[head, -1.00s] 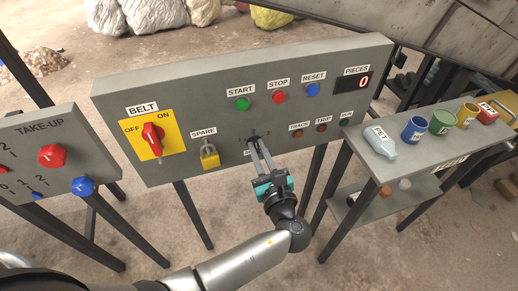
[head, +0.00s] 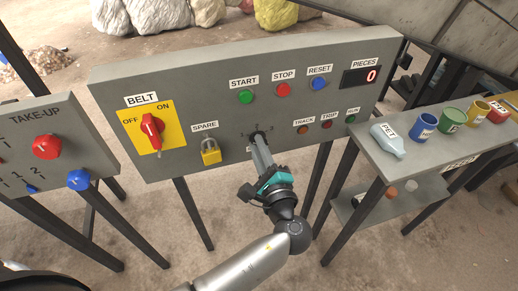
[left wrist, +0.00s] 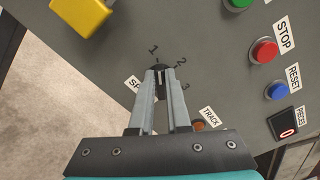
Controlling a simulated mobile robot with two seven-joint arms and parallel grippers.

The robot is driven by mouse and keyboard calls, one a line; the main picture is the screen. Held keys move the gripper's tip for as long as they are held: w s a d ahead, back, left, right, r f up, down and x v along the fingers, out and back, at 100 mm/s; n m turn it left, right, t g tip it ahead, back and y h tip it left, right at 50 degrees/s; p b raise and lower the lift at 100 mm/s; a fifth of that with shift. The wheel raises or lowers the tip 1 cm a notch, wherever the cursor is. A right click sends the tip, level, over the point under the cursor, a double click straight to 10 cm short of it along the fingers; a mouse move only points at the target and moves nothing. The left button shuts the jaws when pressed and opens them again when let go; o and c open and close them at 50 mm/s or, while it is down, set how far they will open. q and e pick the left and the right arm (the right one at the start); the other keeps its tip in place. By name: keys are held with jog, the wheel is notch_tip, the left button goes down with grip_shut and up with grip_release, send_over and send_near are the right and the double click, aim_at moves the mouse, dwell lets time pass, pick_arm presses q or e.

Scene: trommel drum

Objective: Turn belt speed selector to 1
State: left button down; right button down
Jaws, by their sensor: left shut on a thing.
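The belt speed selector is a small dark knob (left wrist: 161,67) on the grey control panel (head: 215,95), below the green and red buttons. In the left wrist view the marks 1, 2 and 3 curve around its upper right side, and a label starting "SP" is partly covered. My left gripper (head: 259,138) is shut on the knob, with its two grey fingers (left wrist: 160,85) on either side of it. The fingers hide most of the knob, so I cannot tell which mark it points to. My right gripper is not in view.
A yellow padlock (head: 211,152) hangs left of the selector, beside the red belt switch (head: 151,132). Small track (head: 303,130) and trip (head: 327,124) lamps sit to the right. A shelf with cups and a bottle (head: 388,140) stands at the right.

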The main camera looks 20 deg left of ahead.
pick_arm(q)
jog(key=shift+a+n, duration=0.1)
jog(key=shift+n, duration=0.3)
dwell(0.3)
jog(key=c, duration=0.9)
grip_release()
